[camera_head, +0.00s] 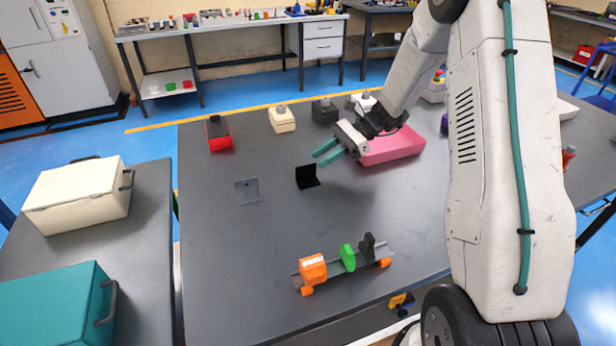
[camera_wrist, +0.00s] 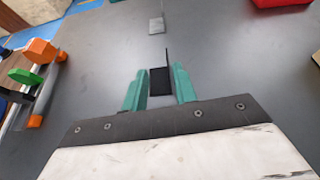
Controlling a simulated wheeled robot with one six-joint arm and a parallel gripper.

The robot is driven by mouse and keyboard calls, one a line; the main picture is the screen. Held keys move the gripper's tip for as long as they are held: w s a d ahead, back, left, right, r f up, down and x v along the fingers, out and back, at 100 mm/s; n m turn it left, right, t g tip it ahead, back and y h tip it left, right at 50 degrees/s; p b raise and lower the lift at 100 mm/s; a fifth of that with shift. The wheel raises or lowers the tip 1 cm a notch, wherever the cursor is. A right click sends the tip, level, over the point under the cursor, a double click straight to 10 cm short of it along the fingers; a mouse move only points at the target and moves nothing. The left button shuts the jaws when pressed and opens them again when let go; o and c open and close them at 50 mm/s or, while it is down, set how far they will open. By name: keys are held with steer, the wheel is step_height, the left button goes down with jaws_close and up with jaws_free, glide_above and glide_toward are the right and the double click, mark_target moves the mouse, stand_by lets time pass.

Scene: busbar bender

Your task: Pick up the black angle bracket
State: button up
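The black angle bracket (camera_head: 308,177) stands on the dark grey table (camera_head: 225,270), near the middle of the head view. In the wrist view the bracket (camera_wrist: 161,80) shows between and just beyond the tips of my gripper's two green fingers. My gripper (camera_head: 331,152) is open in the head view, above and to the right of the bracket. In the wrist view my gripper (camera_wrist: 158,88) has a clear gap between its fingers. I cannot tell whether a finger touches the bracket.
A grey angle bracket (camera_head: 247,190) lies left of the black one. An orange and green bending device (camera_head: 343,262) stands near the front edge. A red box (camera_head: 218,133) and a cream block (camera_head: 282,119) stand farther back.

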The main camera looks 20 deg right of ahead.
mark_target(300, 179)
steer(key=shift+w+d+f+m, duration=0.25)
steer(key=shift+w+f+m, duration=0.2)
steer(key=shift+f, duration=0.35)
steer(key=shift+a+f+y, duration=0.2)
steer(key=shift+a+y, duration=0.1)
steer(key=x, duration=0.7)
steer(key=shift+w, duration=0.1)
jaws_close()
